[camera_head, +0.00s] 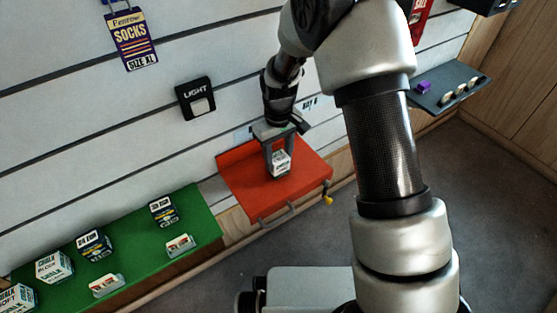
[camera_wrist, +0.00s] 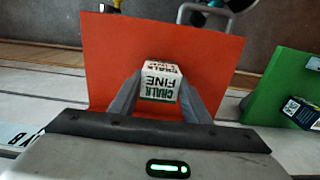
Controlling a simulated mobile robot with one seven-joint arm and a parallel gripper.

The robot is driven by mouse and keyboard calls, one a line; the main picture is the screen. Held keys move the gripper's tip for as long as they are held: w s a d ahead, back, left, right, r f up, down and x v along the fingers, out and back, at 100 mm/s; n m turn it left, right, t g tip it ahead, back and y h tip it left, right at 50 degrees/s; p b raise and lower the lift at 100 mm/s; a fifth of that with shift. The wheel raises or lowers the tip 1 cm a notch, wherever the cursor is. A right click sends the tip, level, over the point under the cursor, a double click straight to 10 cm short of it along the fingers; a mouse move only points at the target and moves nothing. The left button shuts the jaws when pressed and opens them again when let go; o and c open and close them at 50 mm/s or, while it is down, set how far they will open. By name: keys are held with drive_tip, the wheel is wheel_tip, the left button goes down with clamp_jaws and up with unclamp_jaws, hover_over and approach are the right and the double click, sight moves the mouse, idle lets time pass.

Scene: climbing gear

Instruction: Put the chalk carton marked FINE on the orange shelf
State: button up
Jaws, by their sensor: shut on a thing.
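The chalk carton marked FINE (camera_wrist: 160,80) is white with green and dark lettering. It is between the fingers of my gripper (camera_wrist: 163,100), which is shut on it. In the head view the carton (camera_head: 280,164) shows at the fingertips of my gripper (camera_head: 279,152), over the middle of the orange shelf (camera_head: 303,192). In the wrist view the orange shelf (camera_wrist: 110,60) spreads behind and around the carton. I cannot tell whether the carton's base touches the shelf or hangs just above it. The rest of the shelf top looks bare.
A grey shelf (camera_head: 470,80) at right holds small items. Hooks, one with a yellow item (camera_head: 328,200), hang from the orange shelf's front edge. A black LIGHT box (camera_head: 196,98) is on the wall.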

drive_tip(key=shift+f, duration=0.35)
drive_tip(key=o, duration=1.1)
wheel_tip(320, 180, up, 12)
drive_tip(key=r+p, duration=0.1)
drive_tip(key=p, duration=0.2)
wheel_tip(320, 180, up, 15)
drive_tip(key=m+t, duration=0.3)
hover_over(279, 157)
drive_tip(key=s+d, duration=0.8)
drive_tip(key=s+d+r+m+t, duration=0.1)
drive_tip(key=s+d+r+m, duration=0.1)
drive_tip(key=s, duration=0.5)
drive_tip(key=s+d+r+m+t, duration=0.1)
drive_tip(key=s+d+r, duration=0.2)
drive_tip(key=s, duration=0.5)
drive_tip(key=shift+d+m+t, duration=0.3)
drive_tip(key=shift+d+m, duration=0.1)
drive_tip(key=shift+d, duration=0.25)
